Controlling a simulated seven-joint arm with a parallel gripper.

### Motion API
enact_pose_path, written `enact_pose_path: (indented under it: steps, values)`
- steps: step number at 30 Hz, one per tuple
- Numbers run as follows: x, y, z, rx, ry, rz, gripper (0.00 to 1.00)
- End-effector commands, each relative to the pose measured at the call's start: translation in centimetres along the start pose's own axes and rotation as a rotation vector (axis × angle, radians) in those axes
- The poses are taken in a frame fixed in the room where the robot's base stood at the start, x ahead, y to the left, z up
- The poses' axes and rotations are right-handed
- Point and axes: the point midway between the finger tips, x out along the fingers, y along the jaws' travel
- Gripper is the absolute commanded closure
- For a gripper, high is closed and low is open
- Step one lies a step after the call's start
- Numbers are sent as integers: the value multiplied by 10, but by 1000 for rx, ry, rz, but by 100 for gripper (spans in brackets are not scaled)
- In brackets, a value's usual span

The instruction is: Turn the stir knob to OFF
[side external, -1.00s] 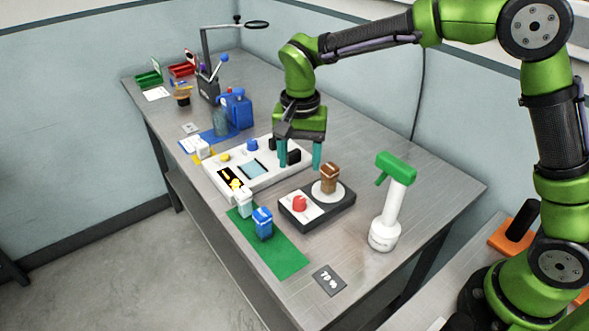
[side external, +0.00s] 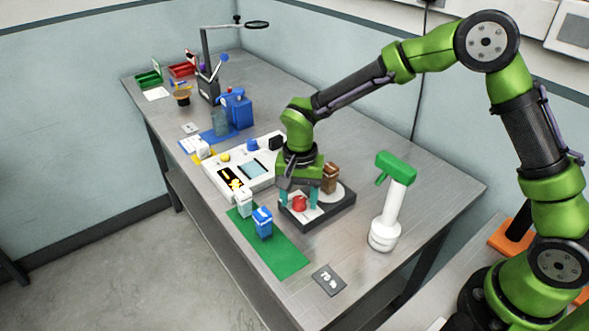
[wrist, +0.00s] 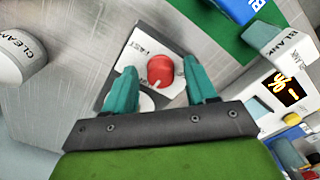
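The red stir knob (side external: 299,203) sits on the white label plate of the dark stirrer base (side external: 332,212). In the wrist view the red knob (wrist: 160,71) has a small white pointer mark at its lower edge, and the word "FAST" is readable on the plate (wrist: 143,47). My gripper (side external: 299,198) is low over the stirrer. In the wrist view my gripper (wrist: 161,85) is open, with one teal finger on each side of the knob and a visible gap on both sides. The OFF marking is not readable.
A brown-topped bottle (side external: 330,178) stands on the stirrer's round plate behind my gripper. A white and green spray bottle (side external: 390,205) is to the right. Blue and white containers (side external: 262,222) stand on the green mat (side external: 287,260) to the left. A white instrument panel (side external: 222,175) lies behind.

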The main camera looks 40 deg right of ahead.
Motion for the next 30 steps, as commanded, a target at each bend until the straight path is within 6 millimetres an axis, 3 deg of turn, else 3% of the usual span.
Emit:
enact_pose_path:
  steps: [1, 10, 20, 30]
  values:
    - [0, 0, 0, 0, 0, 0, 52]
    - [-1, 0, 0, 0, 0, 0, 98]
    - [-1, 0, 0, -51, 0, 0, 98]
    - [-1, 1, 0, -289, 1, -1, 98]
